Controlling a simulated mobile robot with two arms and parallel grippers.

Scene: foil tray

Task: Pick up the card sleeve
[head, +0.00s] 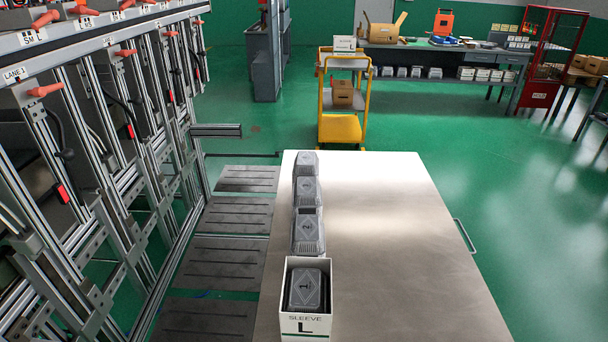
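The white card sleeve (306,327) stands at the near left part of the table, its front marked "SLEEVE L" with a green line. A dark grey tray (305,291) marked "1" sits inside its open top. Behind it, in a row running away from me, are more grey trays: one marked "2" (308,232) right behind the sleeve, then another (307,192), then the farthest (306,162). Neither of my grippers shows in the head view.
The pale table (400,240) is bare to the right of the row. A metal frame with orange handles (44,91) lines the left, with dark slatted plates (227,250) beside the table. A yellow cart (342,127) stands beyond the far edge.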

